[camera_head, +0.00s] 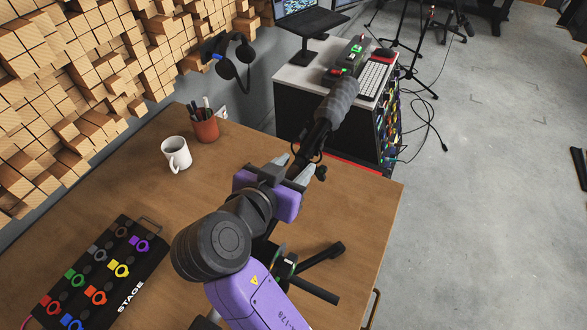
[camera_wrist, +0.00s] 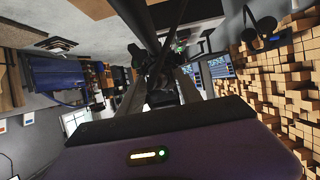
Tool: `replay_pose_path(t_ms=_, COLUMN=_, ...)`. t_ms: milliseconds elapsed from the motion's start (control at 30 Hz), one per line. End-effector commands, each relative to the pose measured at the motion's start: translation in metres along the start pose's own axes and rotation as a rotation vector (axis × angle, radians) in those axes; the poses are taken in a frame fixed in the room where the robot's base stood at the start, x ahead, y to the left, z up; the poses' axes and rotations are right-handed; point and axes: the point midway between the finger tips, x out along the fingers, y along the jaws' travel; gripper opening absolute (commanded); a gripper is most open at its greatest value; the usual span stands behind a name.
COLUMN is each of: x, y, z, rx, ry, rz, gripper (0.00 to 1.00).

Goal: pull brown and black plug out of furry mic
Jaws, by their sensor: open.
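The furry mic (camera_head: 340,98) is a grey fuzzy cylinder on a dark body, held tilted on a black stand above the wooden table (camera_head: 225,160). My gripper (camera_head: 293,166) is open at the rear end of the mic, with its grey fingers on either side of a dark part there. I cannot make out the brown and black plug; it seems hidden by my gripper or lost in the dark parts. In the wrist view my fingers (camera_wrist: 160,98) stand apart with a dark object between or just beyond them. I cannot tell whether they touch it.
A white mug (camera_head: 176,154) and a brown pen cup (camera_head: 205,129) stand on the table to the left. A black stage box (camera_head: 98,272) with coloured connectors lies at the lower left. Behind the mic is a white-topped cabinet (camera_head: 300,80) with a keyboard (camera_head: 374,79).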

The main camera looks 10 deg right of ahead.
Motion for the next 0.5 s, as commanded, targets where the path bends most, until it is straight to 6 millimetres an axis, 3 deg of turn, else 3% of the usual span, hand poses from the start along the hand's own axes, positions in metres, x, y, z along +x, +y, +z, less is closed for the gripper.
replay_pose_path(t_ms=67, x=-0.0002, y=-0.0001, z=-0.0001, rx=0.000, ry=0.000, rz=0.000, gripper=0.41)
replay_pose_path(t_ms=267, x=-0.0002, y=-0.0001, z=-0.0001, rx=0.000, ry=0.000, rz=0.000, gripper=0.02)
replay_pose_path(t_ms=500, x=-0.0002, y=-0.0001, z=0.0000, rx=0.000, ry=0.000, rz=0.000, gripper=0.00)
